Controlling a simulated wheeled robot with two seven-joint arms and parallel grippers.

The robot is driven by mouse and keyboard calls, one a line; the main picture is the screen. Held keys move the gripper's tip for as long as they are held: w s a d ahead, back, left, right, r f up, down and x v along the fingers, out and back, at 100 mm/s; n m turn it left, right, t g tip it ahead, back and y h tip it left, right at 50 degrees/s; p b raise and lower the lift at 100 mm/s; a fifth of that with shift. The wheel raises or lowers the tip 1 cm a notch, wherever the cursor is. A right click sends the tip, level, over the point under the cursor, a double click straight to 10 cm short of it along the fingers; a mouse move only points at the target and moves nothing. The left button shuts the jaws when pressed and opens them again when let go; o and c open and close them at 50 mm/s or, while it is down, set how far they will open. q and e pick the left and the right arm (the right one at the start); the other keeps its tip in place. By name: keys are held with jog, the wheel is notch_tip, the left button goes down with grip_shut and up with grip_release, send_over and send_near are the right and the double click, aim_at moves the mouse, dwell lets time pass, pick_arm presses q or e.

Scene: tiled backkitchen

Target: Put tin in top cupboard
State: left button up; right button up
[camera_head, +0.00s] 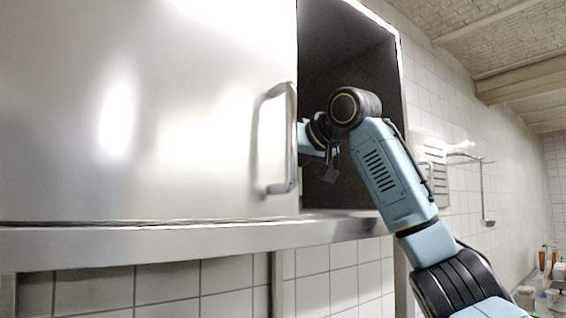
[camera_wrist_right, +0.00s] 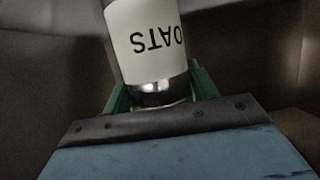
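The tin (camera_wrist_right: 152,40) is white with a dark "OATS" label that reads upside down in the right wrist view, and has a shiny metal end. My right gripper (camera_wrist_right: 158,78) has its green fingers on both sides of the tin and looks shut on it. The top cupboard (camera_head: 345,50) is a steel wall unit, open on its right side. My right arm reaches into this opening. The steel door (camera_head: 150,110) covers the left part and hides my right gripper's fingers and the tin in the head view. My left gripper is not in view.
A vertical bar handle (camera_head: 291,140) stands out from the door close to my right wrist. The cupboard's lower ledge (camera_head: 180,240) runs below. A wall rack (camera_head: 470,157) hangs to the right. Several bottles (camera_head: 542,258) stand far off at the lower right.

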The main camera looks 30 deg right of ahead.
jog(key=o, duration=0.3)
jog(key=shift+r, duration=0.1)
jog(key=b+v, duration=0.3)
jog(key=v, duration=0.9)
